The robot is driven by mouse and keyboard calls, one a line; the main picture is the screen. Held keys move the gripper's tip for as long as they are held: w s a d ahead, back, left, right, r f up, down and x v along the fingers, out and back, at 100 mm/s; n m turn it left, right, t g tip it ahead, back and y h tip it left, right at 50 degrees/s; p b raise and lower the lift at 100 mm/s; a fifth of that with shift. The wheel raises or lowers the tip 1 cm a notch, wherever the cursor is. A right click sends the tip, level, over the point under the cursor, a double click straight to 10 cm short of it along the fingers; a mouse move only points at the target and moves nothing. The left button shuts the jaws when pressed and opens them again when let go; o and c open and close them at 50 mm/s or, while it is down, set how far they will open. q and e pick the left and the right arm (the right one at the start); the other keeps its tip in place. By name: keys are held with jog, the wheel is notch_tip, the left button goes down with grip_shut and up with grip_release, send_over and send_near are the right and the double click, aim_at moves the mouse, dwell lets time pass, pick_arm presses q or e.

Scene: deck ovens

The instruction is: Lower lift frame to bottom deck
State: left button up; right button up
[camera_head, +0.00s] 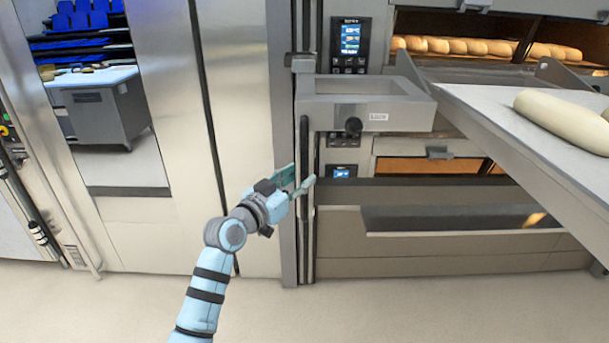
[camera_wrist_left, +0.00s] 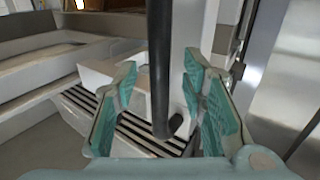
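The grey lift frame (camera_head: 367,113) sits on a vertical post, level with the space between the deck with bread loaves and the deck below it. In the left wrist view this bar (camera_wrist_left: 160,70) stands between my fingers, with space visible on both sides. My left gripper (camera_head: 305,180) is open beside the bar's lower part. Whether a finger touches the bar cannot be told. My right gripper is not in view.
A loading board (camera_head: 500,115) with pale dough (camera_head: 565,122) reaches in from the right. Baked loaves (camera_head: 470,46) lie in the upper deck. Control panels (camera_head: 350,43) are behind the post. A steel door (camera_head: 170,100) stands at the left. The floor (camera_head: 400,305) in front is clear.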

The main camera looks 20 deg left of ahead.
pick_arm(q)
jog(key=shift+x, duration=1.45)
jog(key=shift+c, duration=0.4)
grip_shut()
